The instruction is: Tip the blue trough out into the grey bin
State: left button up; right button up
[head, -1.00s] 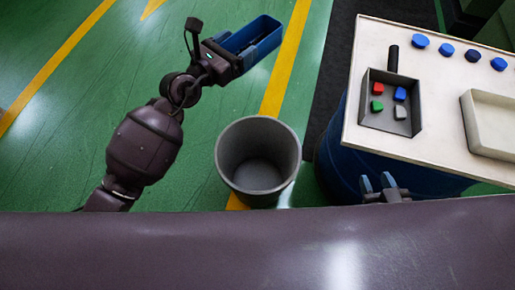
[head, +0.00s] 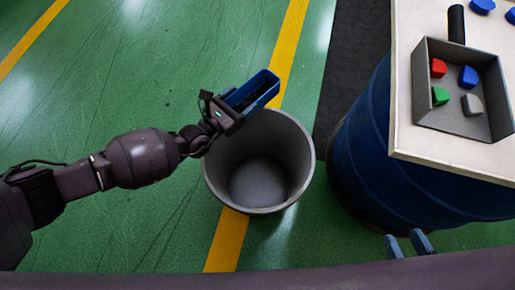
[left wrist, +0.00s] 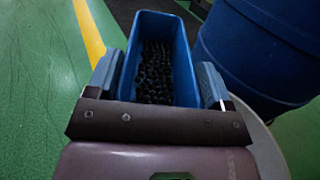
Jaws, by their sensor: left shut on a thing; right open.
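The blue trough (head: 256,90) is held by my left gripper (head: 231,107) over the back left rim of the grey bin (head: 216,175). In the left wrist view the trough (left wrist: 183,45) sits between both fingers of my left gripper (left wrist: 160,88), with dark pellets (left wrist: 155,72) lying in it. It looks roughly upright. The bin stands on the floor and its visible inside looks empty. Its rim (left wrist: 268,150) also shows in the left wrist view. My right gripper (head: 408,244) is at the bottom right, open, with only its fingertips showing.
A blue drum (head: 380,160) stands right of the bin, under a pale tabletop (head: 403,110). On it is a grey scoop-like tray (head: 455,122) with coloured pieces, and blue pieces behind. Green floor left of the bin is clear.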

aim_at(234, 106)
pick_arm(q)
jog(key=f, duration=0.1)
jog(key=w+a+f+b, duration=0.1)
jog(key=f, duration=0.1)
jog(key=f+b, duration=0.1)
jog(key=f, duration=0.1)
jog(key=shift+w+a+f, duration=0.2)
jog(key=shift+w+a, duration=0.05)
jog(key=shift+a, duration=0.1)
jog(key=shift+w+a+f+b, duration=0.15)
jog(key=shift+w+a+b, duration=0.05)
jog(key=shift+w+b, duration=0.1)
jog(key=shift+s, duration=0.15)
